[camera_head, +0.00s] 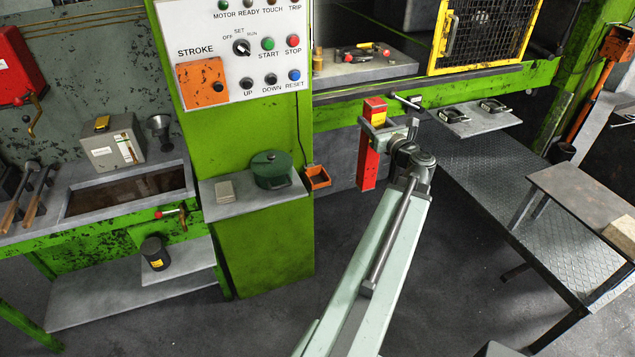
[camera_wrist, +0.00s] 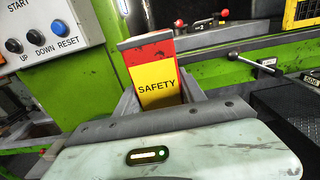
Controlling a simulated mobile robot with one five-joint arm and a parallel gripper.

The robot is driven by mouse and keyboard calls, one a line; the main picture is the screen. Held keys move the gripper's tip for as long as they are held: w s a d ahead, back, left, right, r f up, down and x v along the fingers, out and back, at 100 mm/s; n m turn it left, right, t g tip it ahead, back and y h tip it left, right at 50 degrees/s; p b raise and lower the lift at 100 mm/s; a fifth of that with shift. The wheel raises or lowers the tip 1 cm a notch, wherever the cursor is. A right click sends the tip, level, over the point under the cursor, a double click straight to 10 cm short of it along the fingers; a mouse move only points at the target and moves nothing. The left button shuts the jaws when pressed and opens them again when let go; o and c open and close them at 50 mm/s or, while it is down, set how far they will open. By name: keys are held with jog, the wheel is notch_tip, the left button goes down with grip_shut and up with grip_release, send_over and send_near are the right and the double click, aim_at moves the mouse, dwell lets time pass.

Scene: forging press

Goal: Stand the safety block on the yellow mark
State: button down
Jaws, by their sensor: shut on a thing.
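The safety block (camera_head: 369,165) is a long red block with a yellow label near its top. It hangs upright in the head view, in front of the green press's bed edge. In the wrist view the block (camera_wrist: 155,82) stands between the fingers, its yellow face reading SAFETY. My gripper (camera_head: 384,126) is shut on the block near its upper part. In the wrist view my gripper (camera_wrist: 158,98) has a finger on each side of it. The block's lower part is hidden in the wrist view. I cannot make out the yellow mark in either view.
The press bed (camera_head: 345,72) behind holds a clamp-like fixture with red knobs (camera_head: 362,52). A yellow-framed mesh guard (camera_head: 487,35) stands at right. A lever (camera_head: 405,102) sticks out near the block. A small shelf (camera_head: 470,125) and a table (camera_head: 575,195) are at right.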

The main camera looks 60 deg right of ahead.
jog(key=shift+s+a, duration=0.1)
jog(key=shift+a, duration=0.35)
jog(key=shift+d, duration=0.1)
jog(key=w, duration=2)
notch_tip(320, 180, down, 7)
jog(key=b, duration=0.6)
jog(key=shift+d+r+b, duration=0.2)
jog(key=shift+d+b, duration=0.1)
jog(key=shift+d, duration=0.1)
jog(key=shift+f, duration=0.2)
jog(key=c, duration=0.7)
grip_release()
jog(key=shift+r, duration=0.1)
